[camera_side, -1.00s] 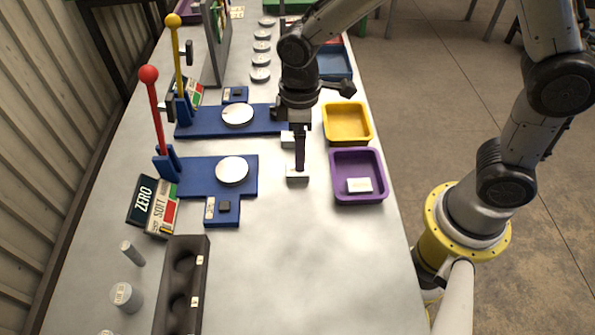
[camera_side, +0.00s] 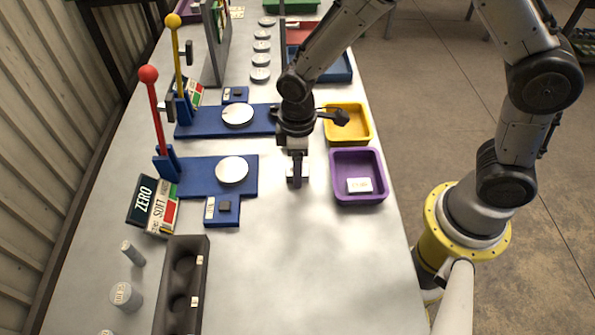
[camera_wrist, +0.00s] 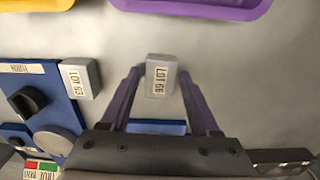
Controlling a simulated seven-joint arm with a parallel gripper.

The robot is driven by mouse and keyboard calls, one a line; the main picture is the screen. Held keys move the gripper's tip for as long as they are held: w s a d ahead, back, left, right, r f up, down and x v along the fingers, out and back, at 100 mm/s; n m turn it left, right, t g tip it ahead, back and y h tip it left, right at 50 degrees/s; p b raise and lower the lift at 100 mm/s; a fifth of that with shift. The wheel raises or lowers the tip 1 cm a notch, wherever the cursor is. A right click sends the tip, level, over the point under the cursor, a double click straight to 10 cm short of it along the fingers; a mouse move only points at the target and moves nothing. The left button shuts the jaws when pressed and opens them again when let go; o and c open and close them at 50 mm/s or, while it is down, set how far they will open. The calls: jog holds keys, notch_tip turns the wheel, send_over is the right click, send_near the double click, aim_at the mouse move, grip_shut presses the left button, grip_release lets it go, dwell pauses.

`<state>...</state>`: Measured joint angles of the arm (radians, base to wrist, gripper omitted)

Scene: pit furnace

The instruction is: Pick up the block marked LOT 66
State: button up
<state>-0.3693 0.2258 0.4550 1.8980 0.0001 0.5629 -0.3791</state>
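The grey block marked LOT 66 (camera_wrist: 161,76) lies on the grey table, label up, in the wrist view. My gripper (camera_wrist: 160,80) is open, with one purple finger on each side of this block. Gaps show between the fingers and the block, so it is not clamped. In the side view my gripper (camera_side: 297,178) is low at the table and mostly hides the block. A second block, labelled what looks like LOT 63 (camera_wrist: 80,78), lies to the left in the wrist view, beside the blue plate.
A purple tray (camera_side: 343,197) with a small white block (camera_side: 359,185) stands just right of my gripper. A yellow tray (camera_side: 367,136) is behind it. Blue plates with round discs and red and yellow levers stand left.

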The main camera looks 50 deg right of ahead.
grip_shut()
jog(key=shift+r, duration=0.2)
